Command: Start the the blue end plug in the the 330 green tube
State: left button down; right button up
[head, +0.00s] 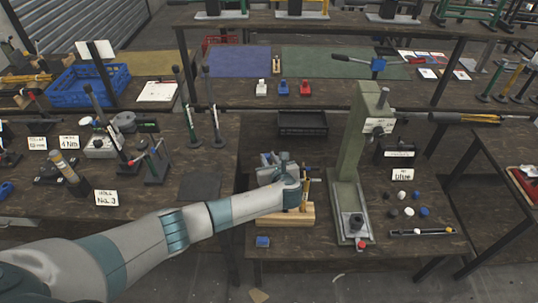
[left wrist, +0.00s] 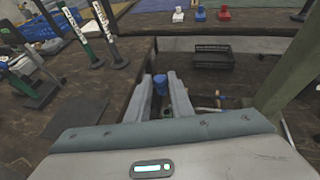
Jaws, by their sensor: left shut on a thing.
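My left gripper (head: 268,160) reaches over the near table from the left. In the left wrist view its two fingers (left wrist: 161,100) are shut on a blue end plug (left wrist: 160,84), which shows between their tips. In the head view a small blue patch shows at the fingers, mostly covered by the hand. A wooden block (head: 290,216) lies below the hand, with a brass-coloured upright piece beside it. The 330 green tube cannot be made out clearly; the hand hides that spot. I cannot tell whether the plug touches a tube. My right gripper is not in view.
A green press (head: 350,150) stands just right of the hand. A black tray (head: 302,123) lies behind it. Loose white, black and blue plugs (head: 424,211) lie at the right by a "blue" card (head: 403,175). A blue piece (head: 263,242) lies near the front edge.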

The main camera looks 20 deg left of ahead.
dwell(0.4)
pick_arm(q)
jog(key=shift+p, duration=0.3)
jog(key=shift+f+b, duration=2.05)
jog(key=shift+f, duration=0.9)
jog(key=shift+p, duration=0.75)
jog(key=shift+f+b, duration=0.9)
jog(key=shift+f, duration=0.3)
dwell(0.4)
jog(key=c, duration=1.5)
grip_release()
jog(key=shift+s+d, duration=0.1)
jog(key=b+v, duration=0.2)
jog(key=v, duration=1.5)
jog(key=shift+s+b, duration=0.15)
jog(key=shift+b, duration=0.25)
